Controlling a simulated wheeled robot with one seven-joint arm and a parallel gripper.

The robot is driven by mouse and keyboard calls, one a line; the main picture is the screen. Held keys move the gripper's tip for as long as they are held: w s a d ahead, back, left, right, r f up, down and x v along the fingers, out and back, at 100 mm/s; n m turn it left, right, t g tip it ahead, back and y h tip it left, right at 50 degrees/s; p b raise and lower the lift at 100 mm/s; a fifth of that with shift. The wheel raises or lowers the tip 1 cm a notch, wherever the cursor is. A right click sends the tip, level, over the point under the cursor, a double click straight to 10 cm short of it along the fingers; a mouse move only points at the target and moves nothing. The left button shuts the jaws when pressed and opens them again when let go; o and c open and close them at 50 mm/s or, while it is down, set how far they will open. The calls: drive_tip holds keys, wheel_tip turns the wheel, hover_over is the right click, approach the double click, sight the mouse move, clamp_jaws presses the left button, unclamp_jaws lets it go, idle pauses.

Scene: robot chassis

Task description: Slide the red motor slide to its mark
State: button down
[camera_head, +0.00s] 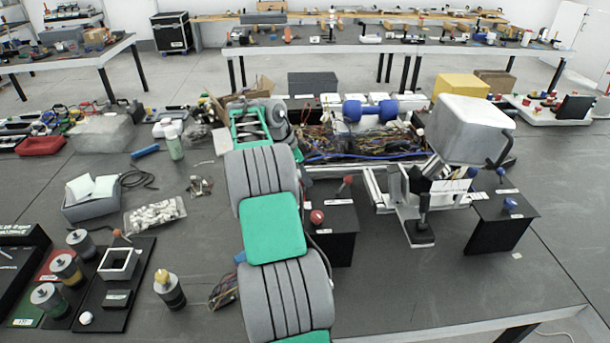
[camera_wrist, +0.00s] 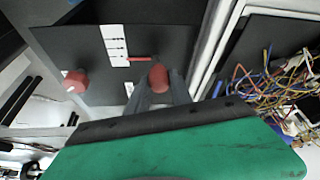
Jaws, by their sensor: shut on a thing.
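The red motor slide's knob (camera_wrist: 158,76) is in the wrist view, between the grey fingertips of my gripper (camera_wrist: 158,90), which is shut on it. A thin red pointer (camera_wrist: 140,59) lies left of the knob and reaches the white scale strip (camera_wrist: 115,46) with dark marks. Which line is the target mark is too small to tell. A second red knob (camera_wrist: 75,81) sits apart at the left; it also shows in the head view (camera_head: 317,216). The dark panel (camera_head: 330,243) carries them. My gripper is not clear in the head view, where my arm covers part of the panel.
Loose coloured wires (camera_wrist: 265,80) lie beyond a pale frame rail (camera_wrist: 216,50). A second black box with blue knobs (camera_head: 510,203) stands to the right. A grey block-like cover (camera_head: 470,128) is behind it. The table front right is clear.

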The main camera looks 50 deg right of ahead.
drive_tip(key=c, duration=1.1)
unclamp_jaws()
drive_tip(key=shift+w+a, duration=0.15)
drive_tip(key=shift+c, duration=0.2)
drive_tip(key=p+v, duration=0.2)
drive_tip(key=v, duration=0.5)
drive_tip(key=shift+a+r+p, duration=0.2)
drive_tip(key=shift+r+p, duration=0.15)
drive_tip(key=shift+w, duration=0.1)
